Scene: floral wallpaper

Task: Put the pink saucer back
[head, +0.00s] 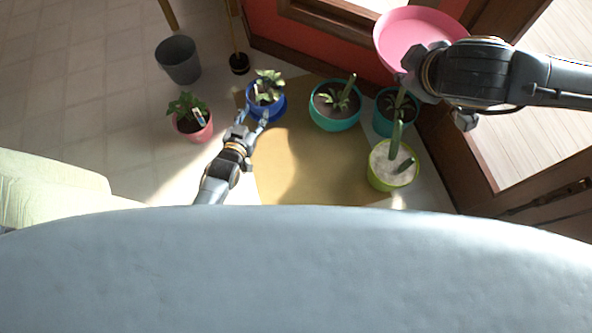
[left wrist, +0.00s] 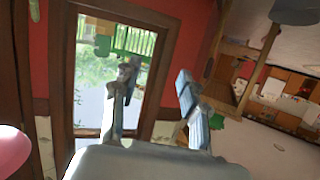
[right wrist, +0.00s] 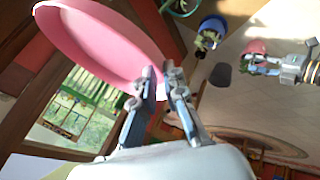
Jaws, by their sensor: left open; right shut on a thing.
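The pink saucer (head: 410,35) is a wide round dish at the upper right of the head view, raised beside the window. My right gripper (head: 408,80) is shut on its rim. In the right wrist view the saucer (right wrist: 95,40) extends to the upper left from the fingertips (right wrist: 160,80). My left gripper (head: 254,122) is open and empty, just in front of the blue pot (head: 264,108) in the head view. Its spread fingers (left wrist: 156,85) show against the window in the left wrist view. A pink pot with a leafy plant (head: 194,133) stands on the floor to its left.
Teal pots (head: 337,122) and a lime pot with a cactus (head: 386,181) stand around the tan mat (head: 295,165). A grey bucket (head: 180,62) stands at the upper left. The tiled floor at left (head: 70,80) is mostly clear.

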